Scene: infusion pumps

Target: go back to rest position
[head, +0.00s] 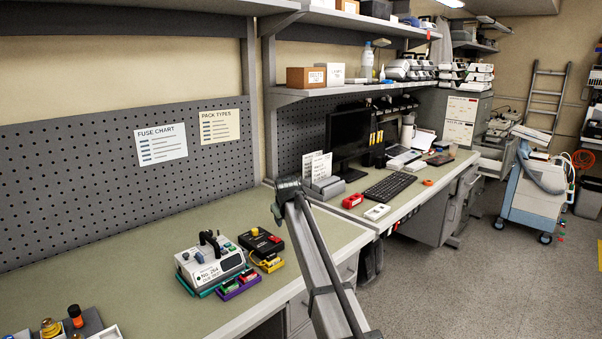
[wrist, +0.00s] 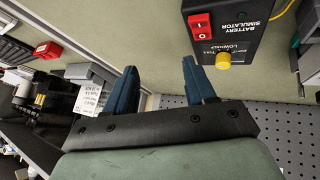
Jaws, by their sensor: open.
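My gripper (wrist: 157,72) shows in the wrist view with its two blue fingers apart and nothing between them. The black battery simulator (wrist: 237,35), with a red switch and a yellow knob, lies beyond the right finger, apart from it. In the head view the battery simulator (head: 262,243) stands on the green bench, just behind and right of the white infusion pump (head: 208,263). I cannot make out my gripper's fingers in the head view.
A monitor (head: 349,138), keyboard (head: 390,187) and red box (head: 352,201) stand farther right. The bench (head: 120,280) left of the pump is clear.

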